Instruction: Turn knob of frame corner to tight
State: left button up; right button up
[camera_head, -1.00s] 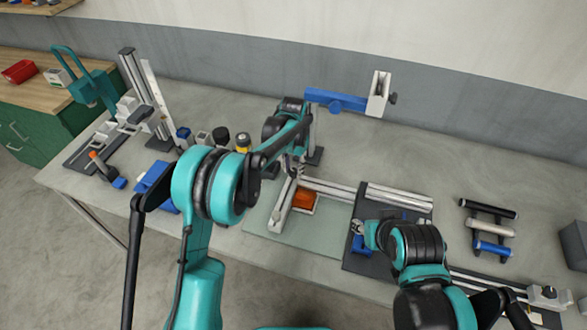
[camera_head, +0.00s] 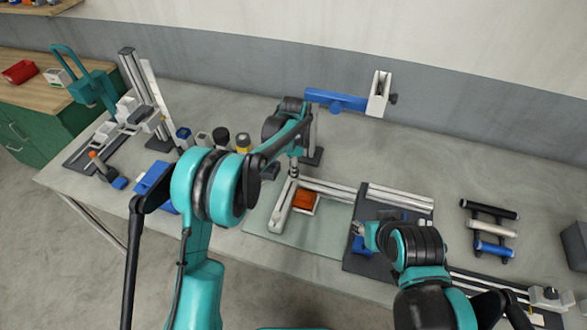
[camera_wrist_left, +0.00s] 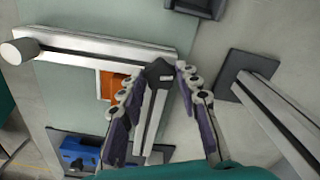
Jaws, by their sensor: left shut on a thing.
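The frame is an L of pale bars (camera_head: 330,189) on the greenish plate, and it also shows in the wrist view (camera_wrist_left: 105,52). At its corner is a dark, faceted piece (camera_wrist_left: 158,73), which looks like the corner's knob. My left gripper (camera_head: 293,172) points down at this corner. In the wrist view its fingertips (camera_wrist_left: 162,70) are on either side of the dark piece, shut on it. The knob's setting cannot be read. My right gripper (camera_head: 361,229) is over the dark board at the right; its jaws are too small to judge.
An orange square (camera_head: 304,199) lies inside the L. Rollers on a rack (camera_head: 488,228) stand at the right. The rear right of the table is clear.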

pick_arm(q)
jog(key=shift+m, duration=1.2)
jog(key=o, duration=1.2)
jog(key=shift+c, duration=0.2)
jog(key=shift+r, duration=0.15)
notch_tip(320, 180, up, 12)
